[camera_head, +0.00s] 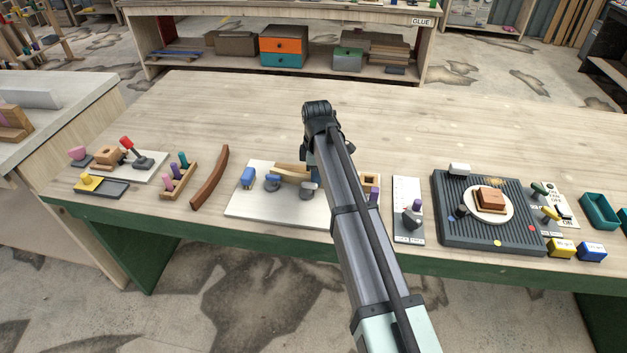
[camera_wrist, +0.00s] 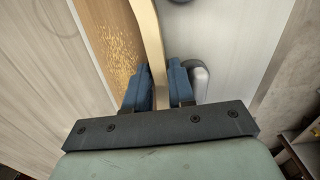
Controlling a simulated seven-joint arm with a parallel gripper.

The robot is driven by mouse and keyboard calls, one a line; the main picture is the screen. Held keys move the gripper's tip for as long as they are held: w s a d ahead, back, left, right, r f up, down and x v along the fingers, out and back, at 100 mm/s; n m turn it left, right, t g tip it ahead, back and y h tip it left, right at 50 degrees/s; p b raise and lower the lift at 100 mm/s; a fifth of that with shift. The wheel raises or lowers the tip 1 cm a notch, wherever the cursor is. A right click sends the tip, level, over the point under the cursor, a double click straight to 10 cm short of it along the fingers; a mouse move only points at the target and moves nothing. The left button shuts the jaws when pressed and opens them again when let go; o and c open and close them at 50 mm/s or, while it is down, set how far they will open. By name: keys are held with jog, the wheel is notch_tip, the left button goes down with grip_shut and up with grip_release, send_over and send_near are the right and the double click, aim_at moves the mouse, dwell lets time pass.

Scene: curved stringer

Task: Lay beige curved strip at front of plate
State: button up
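The beige curved strip (camera_wrist: 151,35) runs up the wrist view between the blue fingers of my gripper (camera_wrist: 159,84). Both fingers sit against its sides with no clear gap, so the gripper looks shut on it. The white plate (camera_head: 245,208) lies on the bench in the head view, with its right part hidden behind my arm. Beige wood (camera_head: 292,168) shows on its back part next to my arm; I cannot tell which piece it is. The plate also shows right of the strip in the wrist view (camera_wrist: 232,40).
Blue-topped (camera_head: 248,177) and grey clamp-like pieces (camera_head: 272,183) stand on the plate. One grey rounded piece (camera_wrist: 198,80) is close beside my right finger. A dark brown curved strip (camera_head: 211,177) lies left of the plate. The bench behind is clear.

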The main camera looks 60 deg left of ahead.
grip_shut()
jog(key=shift+r, duration=0.15)
notch_tip(320, 180, up, 10)
jog(key=f, duration=0.1)
jog(key=s+d, duration=0.9)
jog(key=shift+s, duration=0.25)
jog(key=shift+r, duration=0.1)
